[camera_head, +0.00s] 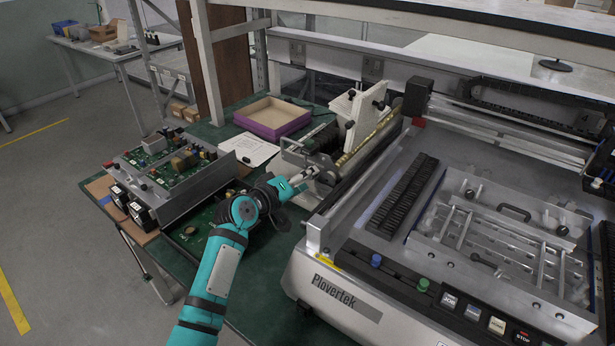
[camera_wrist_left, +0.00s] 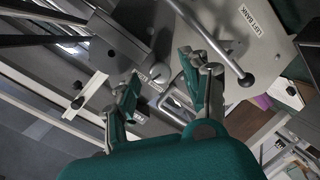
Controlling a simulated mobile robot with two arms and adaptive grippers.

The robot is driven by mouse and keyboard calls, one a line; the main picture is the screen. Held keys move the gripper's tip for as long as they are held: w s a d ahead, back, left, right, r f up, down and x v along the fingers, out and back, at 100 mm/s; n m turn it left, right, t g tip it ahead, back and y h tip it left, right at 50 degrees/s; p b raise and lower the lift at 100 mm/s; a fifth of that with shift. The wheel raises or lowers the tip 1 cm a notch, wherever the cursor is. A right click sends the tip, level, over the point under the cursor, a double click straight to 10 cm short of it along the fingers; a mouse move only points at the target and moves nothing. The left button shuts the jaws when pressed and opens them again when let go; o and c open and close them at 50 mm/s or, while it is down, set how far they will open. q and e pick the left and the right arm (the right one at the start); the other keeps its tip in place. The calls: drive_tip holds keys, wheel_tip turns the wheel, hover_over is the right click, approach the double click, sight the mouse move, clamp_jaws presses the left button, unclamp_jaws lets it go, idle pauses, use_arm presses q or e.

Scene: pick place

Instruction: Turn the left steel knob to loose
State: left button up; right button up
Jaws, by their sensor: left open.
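In the left wrist view, a small round steel knob (camera_wrist_left: 160,72) sits on a grey metal block, with small white labels beside it that are too small to read surely. My left gripper (camera_wrist_left: 168,88) is open, with one teal-padded finger on each side of the knob in the picture. I cannot tell whether either finger touches it. In the head view, my left gripper (camera_head: 312,174) is at the left end of the Plovertek machine (camera_head: 345,295), and the knob cannot be made out there. My right gripper is not in view.
In the head view, a circuit-board unit (camera_head: 175,170) and a purple-sided tray (camera_head: 272,118) stand on the green bench.

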use_arm(q)
drive_tip(key=shift+x, duration=0.8)
drive_tip(key=shift+c, duration=0.2)
clamp_jaws()
